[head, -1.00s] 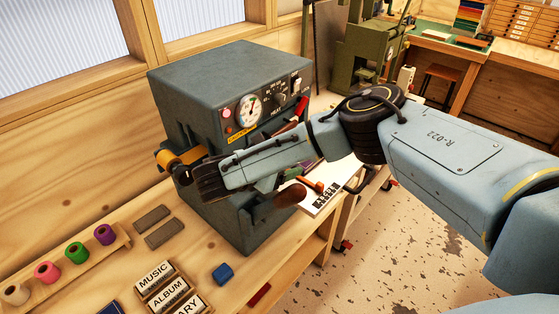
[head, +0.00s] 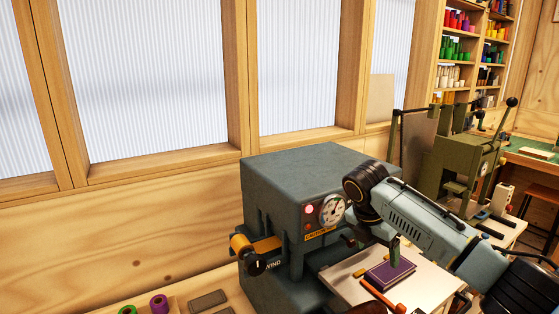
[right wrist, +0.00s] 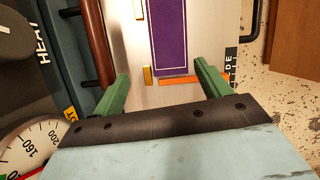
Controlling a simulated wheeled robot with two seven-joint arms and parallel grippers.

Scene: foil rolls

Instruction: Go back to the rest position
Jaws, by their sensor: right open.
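My right gripper (head: 394,250) is open and empty, with its green fingers spread in the right wrist view (right wrist: 163,88). It hangs in front of the grey stamping machine (head: 290,180), above the machine's pale plate (head: 345,285). A purple book (head: 389,273) lies on that plate beneath it and shows between the fingers in the right wrist view (right wrist: 168,35). A gold foil roll (head: 239,243) sits on the machine's left side, apart from the gripper. My left gripper is out of view.
A round dial (head: 333,209) is on the machine's front, close to my right wrist. Green (head: 127,310) and purple (head: 158,303) foil rolls show at the bottom left. A green press (head: 455,165) stands at the right. Windows fill the back wall.

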